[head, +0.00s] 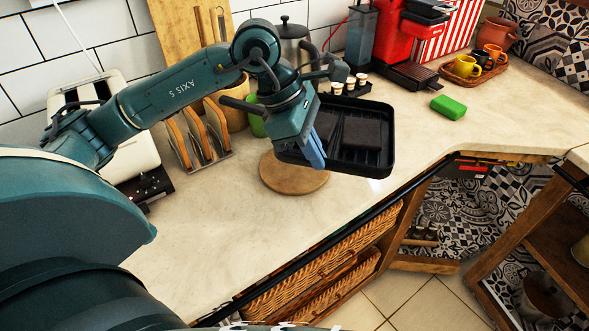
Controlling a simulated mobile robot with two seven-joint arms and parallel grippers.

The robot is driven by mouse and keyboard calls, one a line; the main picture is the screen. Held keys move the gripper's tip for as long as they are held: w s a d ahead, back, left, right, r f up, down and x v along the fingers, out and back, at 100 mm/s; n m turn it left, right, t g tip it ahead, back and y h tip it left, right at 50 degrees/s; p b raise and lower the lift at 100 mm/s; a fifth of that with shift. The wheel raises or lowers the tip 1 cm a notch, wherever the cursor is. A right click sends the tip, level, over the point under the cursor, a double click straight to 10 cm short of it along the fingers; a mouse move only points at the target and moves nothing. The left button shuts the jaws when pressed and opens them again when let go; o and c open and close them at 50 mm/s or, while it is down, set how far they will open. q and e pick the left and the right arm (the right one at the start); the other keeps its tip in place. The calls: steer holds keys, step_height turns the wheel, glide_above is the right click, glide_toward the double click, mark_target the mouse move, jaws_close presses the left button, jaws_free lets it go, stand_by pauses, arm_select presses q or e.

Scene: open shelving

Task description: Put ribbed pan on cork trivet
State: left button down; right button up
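The ribbed pan (375,158) is black and rectangular, with dark patches inside it. Its handle (238,107) points left and passes behind my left gripper. The round cork trivet (291,182) lies on the counter, and the pan's left end covers part of its far right side in this view. My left gripper (314,152) is at the pan's left end, its blue fingers pointing down and close together in front of the pan. I cannot tell whether they grip it, or whether the pan is raised off the counter. My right gripper is not in view.
A toast rack (201,145) and a toaster (127,150) stand left of the trivet. A dark kettle (292,35) and small cups (350,84) are behind the pan. A green sponge (448,107) lies to the right. The counter in front of the toaster is clear.

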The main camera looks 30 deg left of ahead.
mark_target(309, 165)
arm_select(q)
steer(key=shift+w+r+n+t, duration=0.15)
steer(key=shift+n+t, duration=0.25)
steer(key=shift+n, duration=0.3)
step_height(309, 165, down, 5)
steer(key=shift+a+r, duration=0.1)
steer(key=shift+f, duration=2.45)
steer(key=c, duration=2)
jaws_free()
steer(key=shift+f, duration=0.1)
steer(key=o, duration=0.4)
steer(key=shift+c, duration=0.2)
steer(key=v, duration=1.2)
steer(key=shift+b, duration=0.4)
